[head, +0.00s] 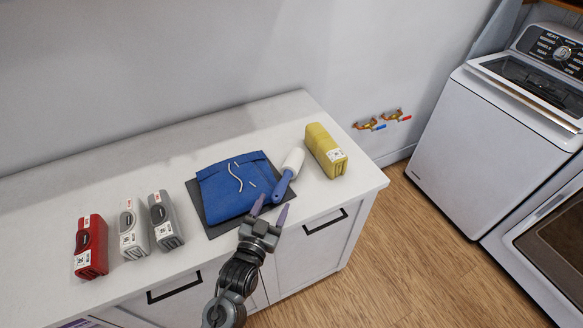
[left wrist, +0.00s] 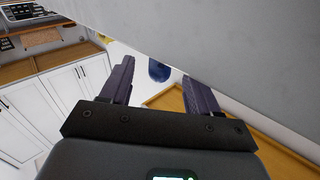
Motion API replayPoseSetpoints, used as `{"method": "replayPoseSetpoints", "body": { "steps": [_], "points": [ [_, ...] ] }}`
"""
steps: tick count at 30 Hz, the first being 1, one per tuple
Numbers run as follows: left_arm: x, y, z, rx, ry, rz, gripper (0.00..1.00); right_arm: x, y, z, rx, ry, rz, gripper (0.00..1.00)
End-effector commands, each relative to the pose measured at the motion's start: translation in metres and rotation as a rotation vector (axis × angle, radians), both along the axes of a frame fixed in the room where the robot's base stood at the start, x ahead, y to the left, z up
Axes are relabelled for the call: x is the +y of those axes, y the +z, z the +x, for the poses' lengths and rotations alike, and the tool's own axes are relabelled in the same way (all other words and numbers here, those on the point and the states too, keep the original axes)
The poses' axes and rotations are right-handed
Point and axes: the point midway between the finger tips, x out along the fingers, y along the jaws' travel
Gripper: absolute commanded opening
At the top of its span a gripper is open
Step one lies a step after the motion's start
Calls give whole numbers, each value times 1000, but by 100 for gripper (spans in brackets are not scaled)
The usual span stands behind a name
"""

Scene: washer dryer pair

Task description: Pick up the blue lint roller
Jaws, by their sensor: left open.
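The blue lint roller (head: 283,186) lies on the white counter in the head view. It has a white roller head and a blue handle that points toward the counter's front edge. It lies beside the folded blue cloth (head: 230,190), over the right side of a dark mat (head: 212,229). My left gripper (head: 271,208) is open and empty at the front edge, just in front of the handle's end. Its two fingers (left wrist: 157,70) show in the left wrist view with a dark blue rounded shape between them; I cannot tell for certain what it is. My right gripper is not in view.
A yellow package (head: 325,152) stands right of the roller. A red package (head: 90,246), a white one (head: 132,229) and a grey one (head: 165,221) stand at the left. Two white strings lie on the cloth. The counter (head: 130,168) is bare along the wall.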

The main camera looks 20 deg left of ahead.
Motion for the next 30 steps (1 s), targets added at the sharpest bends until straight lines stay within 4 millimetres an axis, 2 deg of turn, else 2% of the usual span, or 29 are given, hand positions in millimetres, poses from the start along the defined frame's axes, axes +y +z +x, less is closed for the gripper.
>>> {"method": "replayPoseSetpoints", "body": {
  "steps": [6,15,17,27,30],
  "points": [
    [0,1,23,0,1,-1,61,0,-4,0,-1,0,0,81],
    [-1,1,27,2,0,0,61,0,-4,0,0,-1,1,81],
    [-1,1,27,1,0,0,53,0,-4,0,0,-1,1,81],
    [-1,1,26,1,0,0,1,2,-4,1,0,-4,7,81],
    [-1,1,26,-1,1,0,0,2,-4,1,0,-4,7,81]
  ]
}}
